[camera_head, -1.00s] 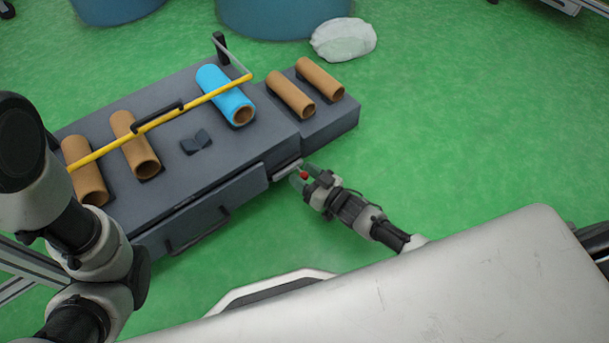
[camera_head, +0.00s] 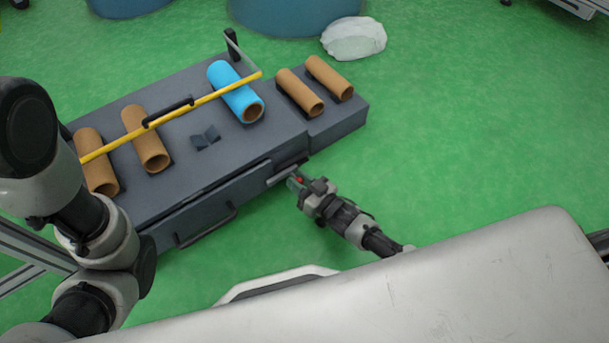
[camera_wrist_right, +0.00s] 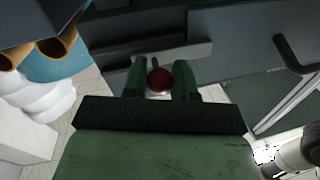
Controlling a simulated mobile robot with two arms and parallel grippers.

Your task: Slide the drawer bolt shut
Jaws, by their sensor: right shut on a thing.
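The grey workbench (camera_head: 221,151) has a drawer (camera_head: 222,203) in its front face. A light metal bolt bar (camera_head: 283,175) is at the drawer's right end, and shows across the front in the right wrist view (camera_wrist_right: 185,51). Its red knob (camera_wrist_right: 160,82) sits between the green fingers of my right gripper (camera_wrist_right: 160,84). My right gripper (camera_head: 297,182) is shut on this knob, beside the bench front. The bolt's far end and any catch are hard to make out. My left arm is at the left; its gripper is out of view.
Brown tubes (camera_head: 146,138) and a blue tube (camera_head: 235,92) lie on the bench top under a yellow bar (camera_head: 215,96). The drawer handle (camera_head: 207,228) sticks out left of the bolt. A white bag (camera_head: 354,39) lies behind. Green floor right of the bench is free.

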